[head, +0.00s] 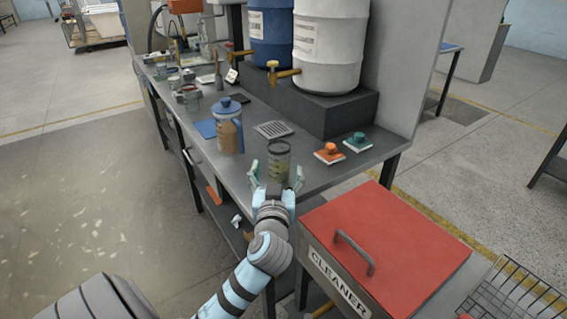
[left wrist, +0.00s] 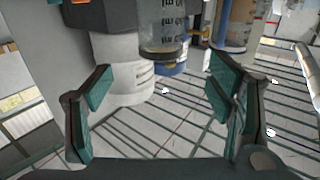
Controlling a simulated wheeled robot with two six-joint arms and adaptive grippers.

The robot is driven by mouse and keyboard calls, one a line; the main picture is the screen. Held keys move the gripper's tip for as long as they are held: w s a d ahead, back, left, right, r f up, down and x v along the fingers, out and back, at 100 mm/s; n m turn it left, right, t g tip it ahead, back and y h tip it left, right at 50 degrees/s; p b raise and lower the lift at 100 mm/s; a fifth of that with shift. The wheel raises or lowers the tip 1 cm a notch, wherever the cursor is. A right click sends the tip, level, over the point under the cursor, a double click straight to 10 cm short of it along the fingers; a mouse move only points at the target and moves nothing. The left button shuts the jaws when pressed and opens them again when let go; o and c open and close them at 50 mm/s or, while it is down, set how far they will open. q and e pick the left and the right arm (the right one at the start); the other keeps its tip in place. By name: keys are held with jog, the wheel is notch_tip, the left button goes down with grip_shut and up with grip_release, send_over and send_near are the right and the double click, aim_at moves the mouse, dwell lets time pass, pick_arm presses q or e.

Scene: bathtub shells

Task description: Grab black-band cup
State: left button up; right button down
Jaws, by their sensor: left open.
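The black-band cup (head: 279,158) is a clear, upright cup with a dark band at its rim, standing near the table's front edge. In the upside-down left wrist view, the cup (left wrist: 162,30) is at the top centre, with dark markings on its wall and its rim downward. My left gripper (head: 276,176) is open, its two green-padded fingers spread to either side of the cup's lower part in the head view. In the left wrist view, the empty gap of the left gripper (left wrist: 159,85) lies below the cup. No contact shows. My right gripper is not in view.
A blue-lidded jug (head: 229,128) stands left of the cup on the grey table (head: 325,176). A drain grid (head: 273,129) lies behind; orange (head: 328,154) and green (head: 357,142) scrubbers lie right. A red-lidded cleaner box (head: 400,248) stands at front right.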

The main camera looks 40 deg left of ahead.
aim_at(279, 155)
pick_arm(q)
jog(key=x, duration=1)
jog(key=shift+s+a+b, duration=0.1)
jog(key=shift+a+b, duration=0.05)
jog(key=shift+b, duration=0.15)
jog(key=c, duration=1.7)
jog(key=shift+r, duration=0.1)
